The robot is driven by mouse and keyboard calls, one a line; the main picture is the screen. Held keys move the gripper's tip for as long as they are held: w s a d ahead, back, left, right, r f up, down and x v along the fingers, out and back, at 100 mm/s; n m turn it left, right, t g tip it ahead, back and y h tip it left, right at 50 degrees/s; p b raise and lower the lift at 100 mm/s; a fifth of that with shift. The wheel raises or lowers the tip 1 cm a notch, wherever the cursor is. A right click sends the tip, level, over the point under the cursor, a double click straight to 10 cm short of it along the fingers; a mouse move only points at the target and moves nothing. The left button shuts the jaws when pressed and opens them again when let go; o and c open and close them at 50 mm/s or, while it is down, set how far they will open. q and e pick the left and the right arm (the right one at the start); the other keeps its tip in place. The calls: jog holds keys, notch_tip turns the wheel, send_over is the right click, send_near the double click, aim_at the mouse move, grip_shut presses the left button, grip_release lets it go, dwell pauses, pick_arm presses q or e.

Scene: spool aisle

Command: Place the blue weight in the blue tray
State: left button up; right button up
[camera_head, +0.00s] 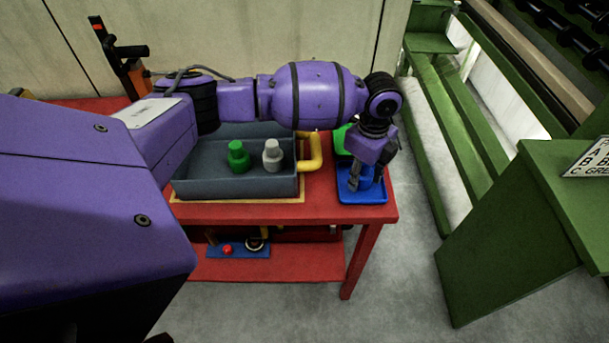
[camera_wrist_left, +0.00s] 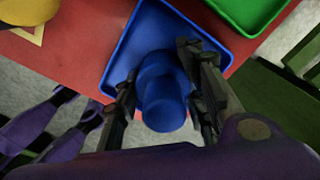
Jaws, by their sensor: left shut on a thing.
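The blue weight (camera_wrist_left: 163,97) is between the fingers of my left gripper (camera_wrist_left: 163,100), which is shut on it. In the head view, the left gripper (camera_head: 366,180) points down over the blue tray (camera_head: 362,197) at the right end of the red table, with part of the blue weight (camera_head: 366,178) showing between its fingers. In the left wrist view, the weight is over the blue tray (camera_wrist_left: 128,50), near one edge. I cannot tell whether its base touches the tray floor. My right gripper is not in view.
A green tray (camera_head: 340,139) lies just behind the blue tray. The red table (camera_head: 385,208) ends just right of the blue tray. Green racks stand further right.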

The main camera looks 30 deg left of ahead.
pick_arm(q)
jog(key=o, duration=1.1)
notch_tip(320, 180, up, 12)
jog(key=shift+r+p, duration=0.15)
jog(key=shift+p, duration=0.2)
